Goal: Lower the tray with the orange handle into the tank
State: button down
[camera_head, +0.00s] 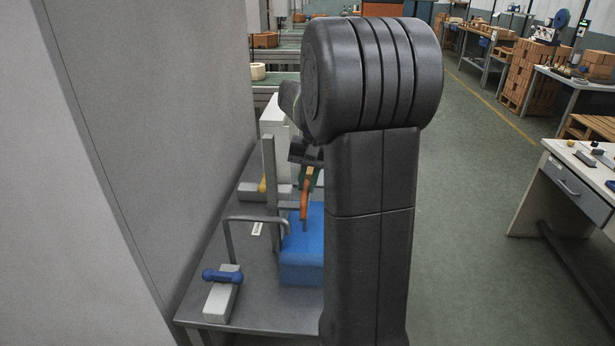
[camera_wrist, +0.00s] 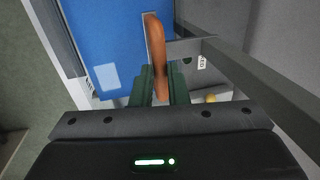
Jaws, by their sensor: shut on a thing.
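My gripper (camera_head: 307,178) is shut on the orange handle (camera_head: 304,200), its green fingers on either side of it. The wrist view also shows the gripper (camera_wrist: 162,88) closed around the orange handle (camera_wrist: 154,42). A blue box-like body (camera_head: 302,262) stands below and beside the handle; it fills the upper left of the wrist view (camera_wrist: 105,35). I cannot tell whether this is the tank or part of the tray, nor whether the handle's lower part touches it. My arm hides the right side of the blue body.
A grey bent bar (camera_head: 254,219) and an upright post (camera_head: 269,185) stand close to the handle. A wall borders the left.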

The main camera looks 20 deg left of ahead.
jog(key=shift+s+f, duration=0.1)
jog(key=shift+f, duration=0.6)
jog(key=c, duration=1.4)
grip_release()
jog(key=shift+a+f, duration=0.1)
notch_tip(320, 180, up, 14)
jog(key=d, duration=0.2)
jog(key=shift+w+d+f+p, duration=0.15)
jog(key=shift+w+d+p, duration=0.2)
jog(key=shift+w, duration=0.05)
jog(key=shift+f, duration=0.1)
jog(key=a+f, duration=0.1)
jog(key=f, duration=0.8)
jog(key=a+f, duration=0.1)
jog(key=f, duration=0.3)
jog(key=shift+s+a+f+b, duration=0.3)
jog(key=shift+b, duration=0.1)
jog(key=shift+r+p, duration=0.45)
jog(key=shift+r, duration=1.05)
